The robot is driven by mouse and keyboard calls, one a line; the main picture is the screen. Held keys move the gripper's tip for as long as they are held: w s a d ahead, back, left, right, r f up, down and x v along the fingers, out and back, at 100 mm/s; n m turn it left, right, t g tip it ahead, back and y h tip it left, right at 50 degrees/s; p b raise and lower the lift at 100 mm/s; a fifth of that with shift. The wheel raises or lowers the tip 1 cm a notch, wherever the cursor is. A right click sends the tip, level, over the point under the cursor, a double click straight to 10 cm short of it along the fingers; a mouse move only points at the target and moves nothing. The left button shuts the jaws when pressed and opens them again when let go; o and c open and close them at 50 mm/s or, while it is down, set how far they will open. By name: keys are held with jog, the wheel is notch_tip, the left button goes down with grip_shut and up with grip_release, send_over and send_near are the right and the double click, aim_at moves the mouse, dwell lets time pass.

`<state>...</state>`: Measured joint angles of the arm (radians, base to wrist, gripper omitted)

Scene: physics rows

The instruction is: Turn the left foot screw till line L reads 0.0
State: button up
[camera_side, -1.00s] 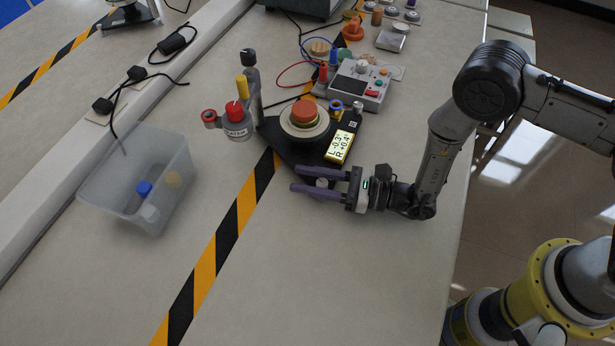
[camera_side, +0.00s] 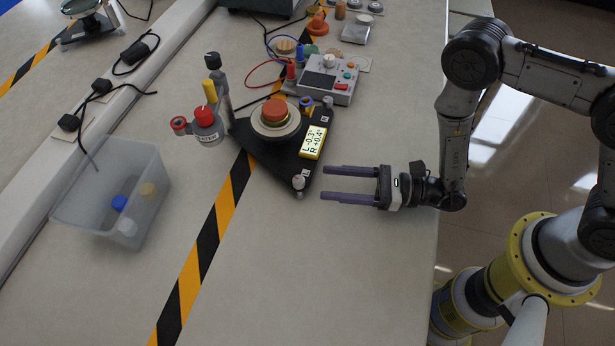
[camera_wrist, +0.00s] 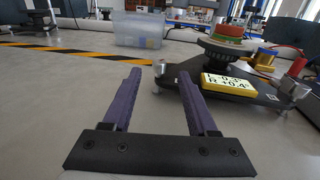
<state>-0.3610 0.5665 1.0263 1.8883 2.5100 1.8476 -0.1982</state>
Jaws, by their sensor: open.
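A black triangular plate (camera_side: 268,160) carries a round stack with an orange-red top (camera_side: 274,112). Its lit yellow readout (camera_side: 312,142) appears to show L -0.3° and R +0.4°; it also shows in the wrist view (camera_wrist: 227,83). A small silver foot screw (camera_side: 299,183) is at the plate's near corner; in the wrist view it (camera_wrist: 160,69) lies ahead, between the fingertip lines. Another screw (camera_side: 327,102) is at the far right corner. I cannot read the tags beside them. My gripper (camera_side: 322,182) is open and empty, its purple fingertips just right of the near screw, apart from it.
A clear bin (camera_side: 112,200) with small caps stands at left. A bottle cluster with a red cap (camera_side: 204,115) stands beside the plate's left corner. A grey meter box (camera_side: 328,80) with cables is behind the plate. The bench in front is clear.

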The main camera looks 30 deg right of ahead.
jog(key=shift+v, duration=1.8)
